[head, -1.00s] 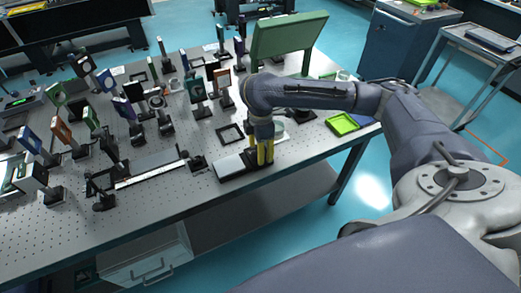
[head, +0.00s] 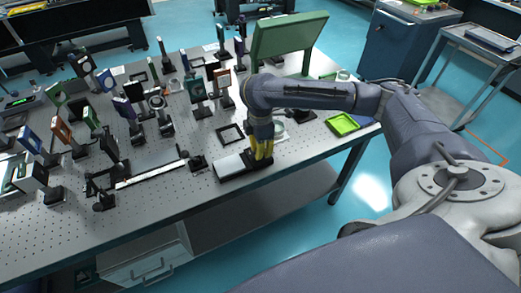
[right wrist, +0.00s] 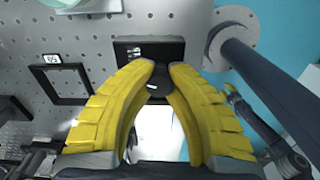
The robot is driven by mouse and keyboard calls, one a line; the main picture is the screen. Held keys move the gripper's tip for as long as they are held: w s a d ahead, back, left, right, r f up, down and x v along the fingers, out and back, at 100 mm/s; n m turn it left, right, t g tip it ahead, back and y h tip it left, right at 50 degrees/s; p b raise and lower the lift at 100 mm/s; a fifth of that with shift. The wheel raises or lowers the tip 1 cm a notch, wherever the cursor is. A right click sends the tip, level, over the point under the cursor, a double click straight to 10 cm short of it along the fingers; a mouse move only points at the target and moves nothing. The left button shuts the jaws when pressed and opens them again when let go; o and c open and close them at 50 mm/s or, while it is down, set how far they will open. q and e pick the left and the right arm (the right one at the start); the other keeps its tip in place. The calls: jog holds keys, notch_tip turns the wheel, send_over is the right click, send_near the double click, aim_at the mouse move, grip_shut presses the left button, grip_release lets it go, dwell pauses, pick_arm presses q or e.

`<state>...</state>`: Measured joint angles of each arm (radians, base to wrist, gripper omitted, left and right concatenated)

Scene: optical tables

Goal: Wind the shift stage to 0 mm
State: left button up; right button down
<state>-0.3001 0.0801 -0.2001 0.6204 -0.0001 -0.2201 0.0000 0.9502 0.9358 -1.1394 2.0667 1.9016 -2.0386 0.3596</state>
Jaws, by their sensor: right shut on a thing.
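The shift stage (head: 231,164) lies near the front edge of the optical table, with a silver top on a dark base. My right gripper (head: 262,155) points down over its right end, with yellow fingers. In the right wrist view, the fingertips (right wrist: 160,78) are shut on a small dark round knob (right wrist: 159,88). A black end plate (right wrist: 146,52) with a small light marking shows beyond the tips, too small to read. The bright stage top shows between the fingers.
Several optic mounts crowd the left of the table (head: 215,205). A green tray (head: 342,124) and a green panel (head: 287,38) are to the right and behind.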

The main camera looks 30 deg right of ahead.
jog(key=shift+n, duration=1.3)
jog(key=c, duration=1.1)
grip_release()
jog(key=shift+c, duration=0.2)
notch_tip(320, 180, up, 12)
